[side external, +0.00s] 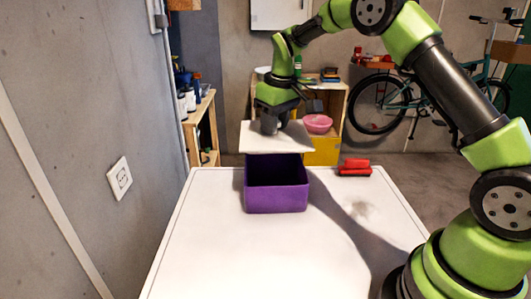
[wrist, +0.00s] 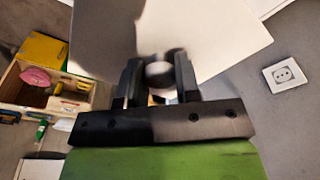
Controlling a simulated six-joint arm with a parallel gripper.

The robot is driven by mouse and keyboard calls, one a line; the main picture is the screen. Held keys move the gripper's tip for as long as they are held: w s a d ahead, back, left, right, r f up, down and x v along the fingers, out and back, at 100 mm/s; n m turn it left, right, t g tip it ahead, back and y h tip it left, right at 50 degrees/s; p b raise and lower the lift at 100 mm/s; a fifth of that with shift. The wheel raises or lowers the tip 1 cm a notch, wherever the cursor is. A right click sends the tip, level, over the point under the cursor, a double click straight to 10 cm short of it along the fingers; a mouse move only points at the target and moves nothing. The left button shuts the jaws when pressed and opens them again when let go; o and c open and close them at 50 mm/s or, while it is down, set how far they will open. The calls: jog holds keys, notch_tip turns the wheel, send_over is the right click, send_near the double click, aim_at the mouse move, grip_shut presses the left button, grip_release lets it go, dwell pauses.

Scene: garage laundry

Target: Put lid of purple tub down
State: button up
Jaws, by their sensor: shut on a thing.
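The purple tub (side external: 276,197) stands open-topped on the white table, near its back edge. Its flat white lid (side external: 260,140) is held in the air just above the tub, apart from most of its rim and a little tilted. My gripper (side external: 275,122) is above the lid and shut on its round knob. In the wrist view the lid (wrist: 220,35) spreads beyond the fingers, and my gripper (wrist: 157,75) has the grey knob between its two black fingers. The tub is hidden behind the lid in the wrist view.
A red object (side external: 355,167) lies on the white table (side external: 215,255) at the back right of the tub. The front of the table is clear. Behind stand wooden shelves with a pink bowl (side external: 317,123), and a wall is at left.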

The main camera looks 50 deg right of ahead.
jog(key=a, duration=0.3)
jog(key=w+a+r, duration=0.1)
jog(key=a, duration=0.1)
jog(key=w+a, duration=0.1)
jog(key=a, duration=0.2)
jog(key=shift+a+r, duration=0.25)
jog(key=shift+a, duration=0.05)
jog(key=a, duration=1)
notch_tip(320, 180, down, 10)
jog(key=shift+a+r, duration=0.25)
jog(key=shift+a, duration=0.1)
jog(key=shift+s+f, duration=0.1)
jog(key=shift+f, duration=0.05)
jog(key=shift+f, duration=0.45)
jog(key=o, duration=0.9)
